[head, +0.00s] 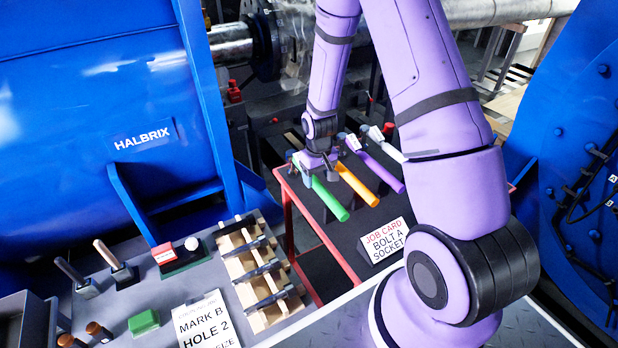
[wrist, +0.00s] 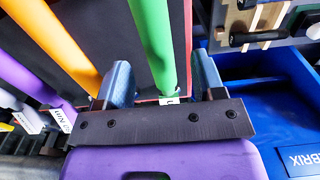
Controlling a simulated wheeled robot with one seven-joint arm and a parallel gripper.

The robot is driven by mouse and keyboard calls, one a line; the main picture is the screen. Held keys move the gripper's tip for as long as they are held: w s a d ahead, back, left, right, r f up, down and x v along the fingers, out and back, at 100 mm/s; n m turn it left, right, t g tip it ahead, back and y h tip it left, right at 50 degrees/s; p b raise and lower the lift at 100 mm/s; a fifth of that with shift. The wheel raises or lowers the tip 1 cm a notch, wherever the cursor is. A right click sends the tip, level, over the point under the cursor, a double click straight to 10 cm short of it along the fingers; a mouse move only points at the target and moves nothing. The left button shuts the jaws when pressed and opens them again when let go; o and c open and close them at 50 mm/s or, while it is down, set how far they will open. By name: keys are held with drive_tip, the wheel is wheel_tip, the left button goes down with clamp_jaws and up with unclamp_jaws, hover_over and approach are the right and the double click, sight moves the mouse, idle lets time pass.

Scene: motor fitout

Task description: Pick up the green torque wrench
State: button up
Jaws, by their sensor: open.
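The green torque wrench (head: 329,199) lies on a dark, red-framed cart, leftmost in a row of wrenches, with its handle toward me. My gripper (head: 317,164) is over its far end in the head view and hides part of it. In the wrist view, my gripper (wrist: 162,76) is open, with one blue-grey finger on each side of the green wrench (wrist: 152,38). The wrench runs between the fingers, with gaps visible beside it. Its lower end is hidden behind the gripper's dark crossbar.
An orange wrench (head: 357,184), a purple wrench (head: 381,172) and a white wrench (head: 387,146) lie to the right on the cart. A job card (head: 385,240) stands at its front. A grey bench (head: 203,277) with tools is at the left, below a blue machine (head: 90,130).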

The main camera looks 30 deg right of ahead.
sight(318, 182)
drive_tip(key=shift+w+d+f, duration=0.1)
drive_tip(key=shift+w+f, duration=0.05)
drive_tip(key=shift+f, duration=2.25)
clamp_jaws()
